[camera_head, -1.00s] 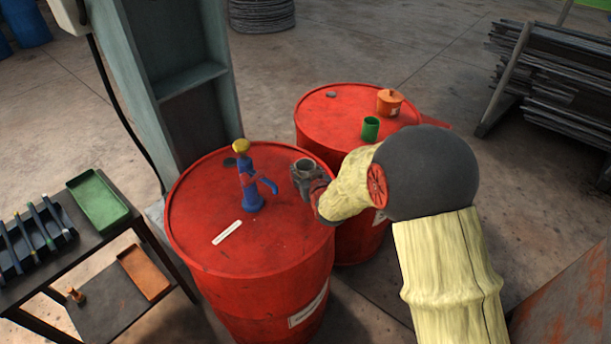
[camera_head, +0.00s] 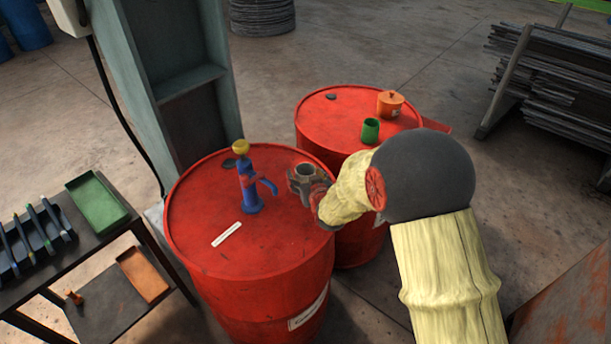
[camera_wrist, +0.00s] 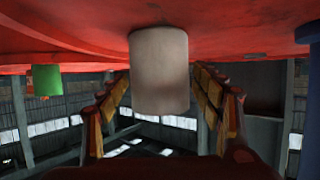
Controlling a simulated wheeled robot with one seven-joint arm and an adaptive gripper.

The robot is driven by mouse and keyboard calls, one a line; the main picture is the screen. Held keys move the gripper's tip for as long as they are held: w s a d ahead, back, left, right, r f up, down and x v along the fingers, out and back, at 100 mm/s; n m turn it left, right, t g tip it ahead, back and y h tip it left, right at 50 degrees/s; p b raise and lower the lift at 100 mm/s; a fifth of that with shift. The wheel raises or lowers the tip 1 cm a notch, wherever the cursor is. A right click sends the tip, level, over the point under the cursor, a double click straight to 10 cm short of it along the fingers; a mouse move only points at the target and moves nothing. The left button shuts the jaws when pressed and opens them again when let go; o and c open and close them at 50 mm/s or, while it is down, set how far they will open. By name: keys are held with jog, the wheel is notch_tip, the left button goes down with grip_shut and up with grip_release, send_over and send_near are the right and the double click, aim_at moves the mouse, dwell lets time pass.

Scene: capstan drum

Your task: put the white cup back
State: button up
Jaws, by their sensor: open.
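The white cup (camera_head: 305,168) stands on the near red drum (camera_head: 205,215), near its right edge, and looks greyish in the head view. In the wrist view, which looks upside down, the cup (camera_wrist: 160,70) is upright with its base at the drum top. My gripper (camera_head: 302,180) is open around the cup. In the wrist view its fingers (camera_wrist: 160,98) stand on both sides of the cup, with a visible gap on each side. The gripper hides part of the cup's lower side in the head view.
A blue hand pump (camera_head: 248,180) with a yellow top stands left of the cup. A white strip (camera_head: 227,234) lies on the near drum. The far red drum (camera_head: 325,118) carries a green cup (camera_head: 370,131) and an orange pot (camera_head: 390,103). A dark workbench (camera_head: 85,245) stands left.

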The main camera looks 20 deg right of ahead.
jog(key=shift+r, duration=0.1)
jog(key=shift+s+r, duration=0.15)
jog(key=shift+r, duration=0.05)
jog(key=s+r+g+p, duration=0.35)
jog(key=s+r, duration=1.15)
jog(key=s, duration=0.5)
jog(key=s+r+g, duration=0.2)
jog(key=s+r, duration=0.1)
jog(key=s, duration=0.7)
jog(key=s+r+g, duration=0.2)
jog(key=s, duration=0.8)
jog(key=shift+s+r+b, duration=0.25)
jog(key=shift+r+b, duration=0.05)
jog(key=shift+r, duration=0.1)
jog(key=shift+g, duration=0.25)
